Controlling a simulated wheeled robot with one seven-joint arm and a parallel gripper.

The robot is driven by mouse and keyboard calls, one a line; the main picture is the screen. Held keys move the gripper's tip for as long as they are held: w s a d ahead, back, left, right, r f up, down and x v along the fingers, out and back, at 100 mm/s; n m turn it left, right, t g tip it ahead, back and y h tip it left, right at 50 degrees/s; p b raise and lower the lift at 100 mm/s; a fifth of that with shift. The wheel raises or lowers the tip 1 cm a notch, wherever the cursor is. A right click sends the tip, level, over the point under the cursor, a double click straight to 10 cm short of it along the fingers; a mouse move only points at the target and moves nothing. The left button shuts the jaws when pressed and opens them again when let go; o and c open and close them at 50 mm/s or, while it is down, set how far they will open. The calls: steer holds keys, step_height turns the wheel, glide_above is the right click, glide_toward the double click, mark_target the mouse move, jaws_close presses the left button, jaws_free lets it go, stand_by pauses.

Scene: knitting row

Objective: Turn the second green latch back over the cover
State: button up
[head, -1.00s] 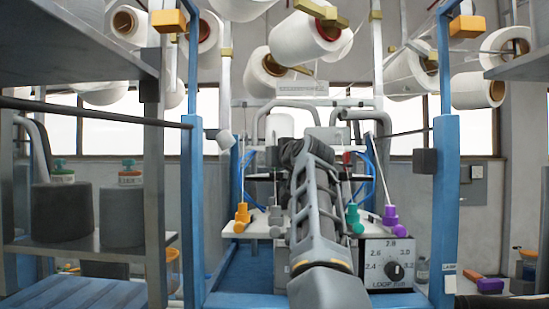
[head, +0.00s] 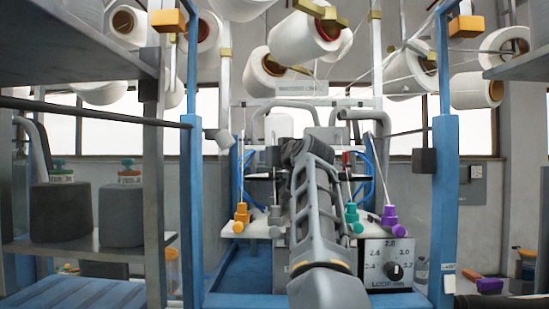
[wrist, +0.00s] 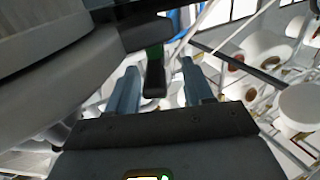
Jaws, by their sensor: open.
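In the wrist view my gripper (wrist: 161,88) is open, with its two blue-grey fingers apart. A dark latch with a green band (wrist: 155,62) hangs in the gap between the fingers, nearer the left one. I see no clear grip or contact on it. A pale rounded body (wrist: 50,85) and dark plates fill the upper left; I cannot tell which part is the cover. In the head view my own arm hides the gripper and the latch.
An orange fitting (head: 241,217), a teal fitting (head: 353,217) and a purple fitting (head: 389,217) stand on the machine front around my arm. A dial box (head: 392,262) sits at lower right. Blue posts (head: 445,200) flank the bay. Yarn cones (head: 304,39) hang above.

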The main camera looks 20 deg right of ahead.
steer(key=s+b, duration=0.2)
steer(key=s, duration=0.5)
steer(key=shift+s+d, duration=0.35)
